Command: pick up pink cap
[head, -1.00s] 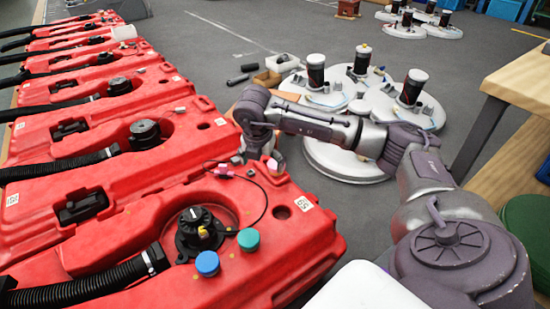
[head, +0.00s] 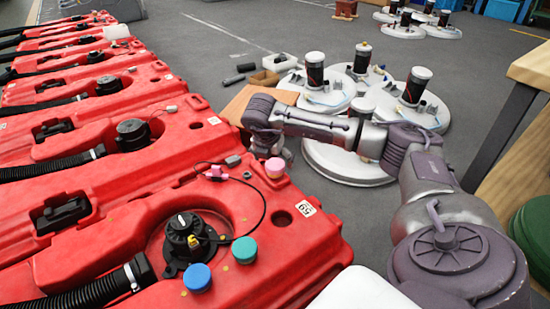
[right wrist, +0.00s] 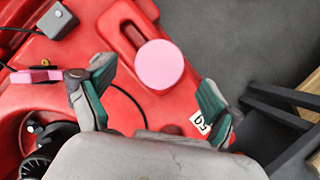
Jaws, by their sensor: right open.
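The pink cap (head: 275,168) stands on the nearest red tank (head: 300,250), near its far right edge. In the right wrist view the pink cap (right wrist: 158,65) shows as a round pink disc. My right gripper (head: 270,146) is just behind and above it in the head view, partly hidden by its own wrist. In the right wrist view my right gripper (right wrist: 157,82) is open and empty, with the disc between the two finger lines, slightly beyond the palm. I cannot tell whether they touch. My left gripper is not in view.
A blue cap (head: 197,277) and a teal cap (head: 244,249) sit on the same tank, beside a black fitting (head: 190,240). A pink connector (head: 215,172) with a thin black cable lies left of the pink cap. Round grey machines (head: 345,165) stand on the floor behind my arm.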

